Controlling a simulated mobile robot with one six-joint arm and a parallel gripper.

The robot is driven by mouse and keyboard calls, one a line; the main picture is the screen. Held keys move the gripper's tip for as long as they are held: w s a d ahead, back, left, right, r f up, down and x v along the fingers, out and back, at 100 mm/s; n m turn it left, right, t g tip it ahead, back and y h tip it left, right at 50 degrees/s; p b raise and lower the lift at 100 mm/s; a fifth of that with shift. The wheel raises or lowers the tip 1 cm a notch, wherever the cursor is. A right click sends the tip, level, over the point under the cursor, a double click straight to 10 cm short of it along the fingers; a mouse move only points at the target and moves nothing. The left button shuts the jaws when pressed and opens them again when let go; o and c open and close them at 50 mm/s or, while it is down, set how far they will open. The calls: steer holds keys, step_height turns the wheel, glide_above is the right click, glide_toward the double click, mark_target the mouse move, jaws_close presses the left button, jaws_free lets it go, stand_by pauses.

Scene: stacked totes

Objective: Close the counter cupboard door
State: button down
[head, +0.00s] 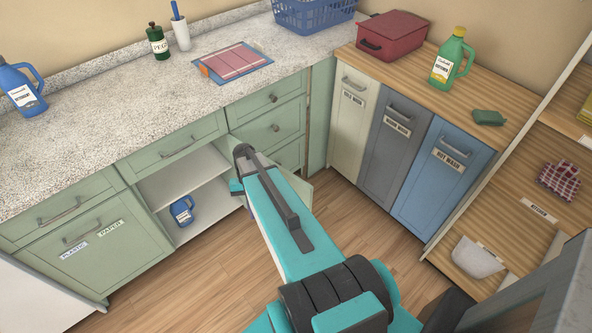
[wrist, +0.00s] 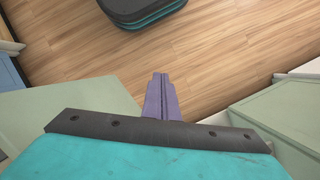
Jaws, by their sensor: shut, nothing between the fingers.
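The counter cupboard (head: 185,160) stands open under the counter, showing pale shelves with a blue jug (head: 182,211) on the lower one. Its green door (head: 300,188) is swung out from the front; my arm hides most of it in the head view. In the wrist view a green panel, apparently this door (wrist: 60,112), lies left of my gripper (wrist: 158,77). My gripper's purple fingers are together and empty, pointing over the floor. I cannot tell whether they touch the door.
Green drawers (head: 275,127) are right of the cupboard, and a front labelled plastic and paper (head: 95,240) is left. The wooden floor (head: 170,290) in front of the cupboard is clear.

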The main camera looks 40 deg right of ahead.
steer(key=w+d+r+m+t, duration=0.1)
steer(key=w+d+r, duration=0.1)
steer(key=d+r, duration=0.25)
steer(key=w+d+r+m, duration=0.2)
steer(key=w+d+r, duration=0.1)
steer(key=d, duration=0.2)
step_height(320, 180, up, 7)
steer(key=m+t+y+p, duration=0.1)
steer(key=m+y, duration=0.1)
steer(key=m, duration=0.4)
glide_above(274, 163)
steer(key=s+d, duration=0.9)
steer(key=d, duration=0.3)
steer(key=shift+w+f, duration=0.1)
steer(key=shift+w, duration=0.15)
steer(key=shift+f, duration=0.1)
steer(key=s+a+f+b, duration=0.1)
steer(key=a+f+b, duration=0.5)
steer(key=f, duration=0.3)
steer(key=shift+a, duration=0.85)
